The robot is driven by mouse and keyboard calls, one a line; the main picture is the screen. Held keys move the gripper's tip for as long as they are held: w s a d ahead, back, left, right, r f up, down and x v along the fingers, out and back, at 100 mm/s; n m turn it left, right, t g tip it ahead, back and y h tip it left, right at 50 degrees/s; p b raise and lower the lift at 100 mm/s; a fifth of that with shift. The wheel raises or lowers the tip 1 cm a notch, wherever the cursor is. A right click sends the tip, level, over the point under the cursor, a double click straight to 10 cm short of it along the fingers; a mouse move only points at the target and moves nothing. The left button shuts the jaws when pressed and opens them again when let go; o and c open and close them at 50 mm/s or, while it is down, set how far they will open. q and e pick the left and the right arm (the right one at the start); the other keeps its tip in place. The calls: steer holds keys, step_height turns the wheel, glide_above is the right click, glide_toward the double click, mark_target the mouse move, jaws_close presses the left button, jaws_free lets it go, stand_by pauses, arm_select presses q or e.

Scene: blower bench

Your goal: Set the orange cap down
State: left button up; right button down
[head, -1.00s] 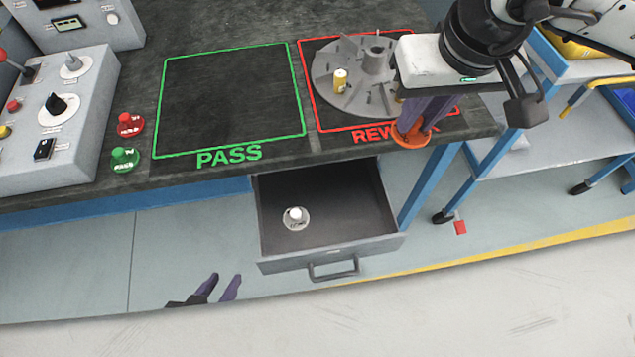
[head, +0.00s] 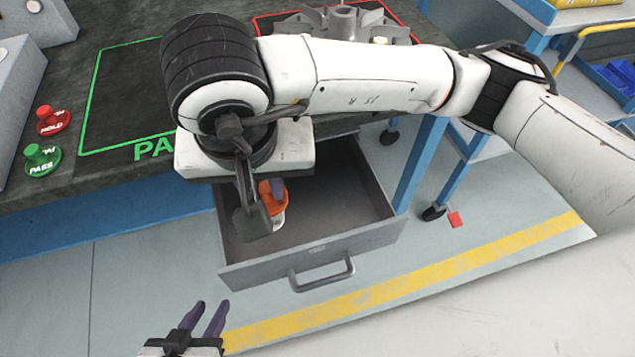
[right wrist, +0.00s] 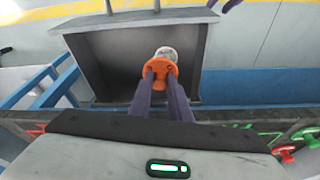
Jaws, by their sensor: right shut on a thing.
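The orange cap (head: 270,205) is held by my right gripper (head: 277,187), over the open drawer (head: 345,205). In the right wrist view, the two purple fingers (right wrist: 164,82) are shut on the orange cap (right wrist: 158,67), with the drawer (right wrist: 110,65) around it.
The drawer's right part is bare. On the bench, the green-outlined PASS area (head: 120,100) is partly hidden by my right arm. A grey finned wheel (head: 350,20) sits at the back. Red HOLD (head: 53,121) and green PASS (head: 42,160) knobs stand left.

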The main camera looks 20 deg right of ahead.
steer(key=w+d, duration=0.7)
steer(key=d, duration=0.4)
step_height(320, 180, down, 8)
steer(key=shift+f+b, duration=0.1)
steer(key=shift+b, duration=0.3)
steer(key=shift+f, duration=1.9)
steer(key=shift+f+b, duration=0.1)
steer(key=shift+b, duration=0.25)
steer(key=shift+f, duration=0.15)
steer(key=c, duration=1.6)
jaws_free()
steer(key=shift+c, duration=0.2)
steer(key=p+v, duration=0.2)
steer(key=v, duration=1)
steer(key=shift+r, duration=0.35)
